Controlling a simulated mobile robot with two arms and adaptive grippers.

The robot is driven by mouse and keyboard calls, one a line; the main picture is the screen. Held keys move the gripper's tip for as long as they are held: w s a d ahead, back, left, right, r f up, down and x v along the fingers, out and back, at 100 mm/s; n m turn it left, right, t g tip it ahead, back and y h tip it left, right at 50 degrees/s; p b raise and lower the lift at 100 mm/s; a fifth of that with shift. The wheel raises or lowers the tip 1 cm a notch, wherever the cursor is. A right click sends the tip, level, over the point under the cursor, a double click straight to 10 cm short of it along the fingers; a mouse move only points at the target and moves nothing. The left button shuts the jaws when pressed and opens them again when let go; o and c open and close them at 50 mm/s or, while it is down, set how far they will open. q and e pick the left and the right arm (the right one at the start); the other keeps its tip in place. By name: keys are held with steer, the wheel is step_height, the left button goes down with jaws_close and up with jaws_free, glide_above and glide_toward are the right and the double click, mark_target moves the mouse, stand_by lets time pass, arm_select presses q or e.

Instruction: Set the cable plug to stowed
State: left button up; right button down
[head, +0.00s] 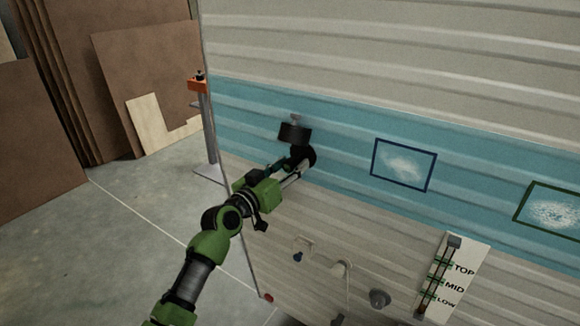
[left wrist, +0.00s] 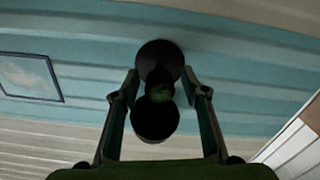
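My left gripper (head: 297,163) is up against the blue band of the camper wall, at a round black fitting (head: 309,155). In the left wrist view the black fitting shows as a round disc (left wrist: 158,57) at the wall, with a dark greenish part (left wrist: 161,92) and a second black round end (left wrist: 155,122) nearer the camera. The fingers (left wrist: 162,86) stand apart on either side of it, with gaps visible. I cannot tell for certain which part is the cable plug. My right gripper is not in view.
A black block (head: 295,133) juts from the wall just above the gripper. Lower are small hooks (head: 341,266), a round grey knob (head: 380,299) and a slider panel (head: 462,275) marked TOP, MID, LOW. An orange-topped stand (head: 198,86) is left of the camper's edge; open floor lies beyond.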

arm_select(q)
steer(key=shift+s+a, duration=0.1)
steer(key=v, duration=1.1)
steer(key=shift+s+a, duration=0.2)
steer(key=shift+s, duration=0.1)
